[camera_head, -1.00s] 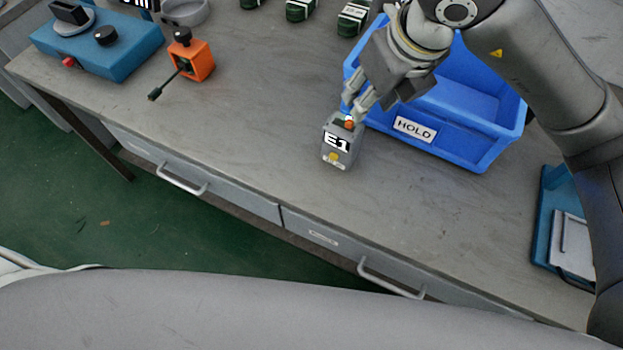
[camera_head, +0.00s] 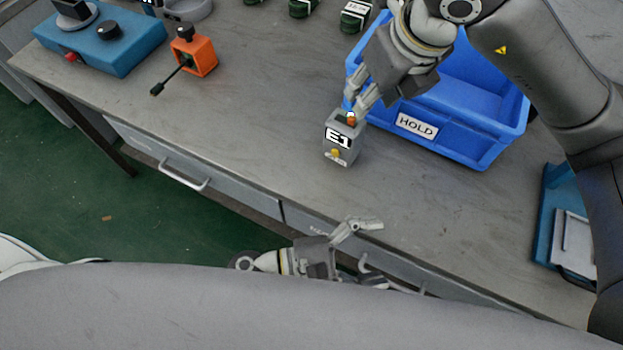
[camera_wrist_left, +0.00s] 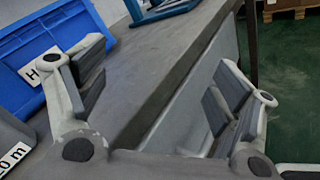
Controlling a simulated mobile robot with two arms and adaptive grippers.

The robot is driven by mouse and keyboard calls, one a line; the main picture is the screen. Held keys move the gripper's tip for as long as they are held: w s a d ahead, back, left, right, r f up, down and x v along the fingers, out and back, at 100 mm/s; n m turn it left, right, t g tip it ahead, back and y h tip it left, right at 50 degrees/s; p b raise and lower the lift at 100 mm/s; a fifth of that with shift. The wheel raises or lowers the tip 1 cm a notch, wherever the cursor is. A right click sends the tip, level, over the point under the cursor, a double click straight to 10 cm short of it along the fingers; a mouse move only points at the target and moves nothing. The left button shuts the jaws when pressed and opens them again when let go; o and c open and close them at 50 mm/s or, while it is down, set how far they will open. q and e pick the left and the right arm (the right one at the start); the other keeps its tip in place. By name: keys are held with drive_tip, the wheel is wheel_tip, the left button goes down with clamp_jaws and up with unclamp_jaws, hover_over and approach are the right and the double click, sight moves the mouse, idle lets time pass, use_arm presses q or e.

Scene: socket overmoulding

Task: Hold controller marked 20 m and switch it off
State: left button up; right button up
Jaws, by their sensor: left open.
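A grey box-shaped controller (camera_head: 342,146) marked E1 stands on the bench in the head view, with an orange-red part on top and a yellow knob low on its front. My right gripper (camera_head: 356,106) is at its top from behind; whether its fingers are shut on it is unclear. My left gripper (camera_head: 374,254) is open and empty in front of the bench edge, apart from the controller. In the left wrist view its open fingers (camera_wrist_left: 158,85) show. A grey thing (camera_wrist_left: 12,135) at that view's left edge carries a cut-off label ending in "0 m".
A blue bin (camera_head: 468,140) labelled HOLD stands just behind and right of the controller. An orange device (camera_head: 200,58) with a lever and a blue box (camera_head: 125,55) with a black knob stand at left. The bench (camera_head: 250,120) left of the controller is clear.

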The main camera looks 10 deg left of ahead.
sight(337, 147)
use_arm(q)
drive_tip(key=w+a+r+n+t+y, duration=0.1)
drive_tip(key=w+n+t, duration=0.1)
drive_tip(key=n, duration=0.1)
drive_tip(key=w+a+r+n+t+y, duration=0.1)
drive_tip(key=w+a+n+t, duration=0.1)
drive_tip(key=n+t, duration=0.1)
drive_tip(key=w+a+r+n+t+y, duration=0.1)
drive_tip(key=w+a+r+n+t, duration=0.1)
drive_tip(key=w+n, duration=0.1)
drive_tip(key=shift+w+a+n+t+y, duration=0.1)
drive_tip(key=shift+a+n+t+y, duration=0.2)
drive_tip(key=shift+n+t, duration=0.1)
drive_tip(key=w+a+n+t+y, duration=0.1)
drive_tip(key=a+n+y, duration=0.1)
drive_tip(key=w+a+n+t+y, duration=0.1)
drive_tip(key=a+n+y, duration=0.1)
drive_tip(key=w+a+n+t+y, duration=0.1)
drive_tip(key=a+n+y, duration=0.1)
drive_tip(key=a+n, duration=0.1)
drive_tip(key=shift+w+f, duration=0.15)
drive_tip(key=shift+f, duration=0.25)
drive_tip(key=shift+x, duration=5.35)
drive_tip(key=shift+a, duration=0.1)
drive_tip(key=shift+c, duration=0.4)
drive_tip(key=c, duration=1.1)
use_arm(e)
drive_tip(key=shift+c, duration=0.2)
drive_tip(key=shift+c, duration=0.2)
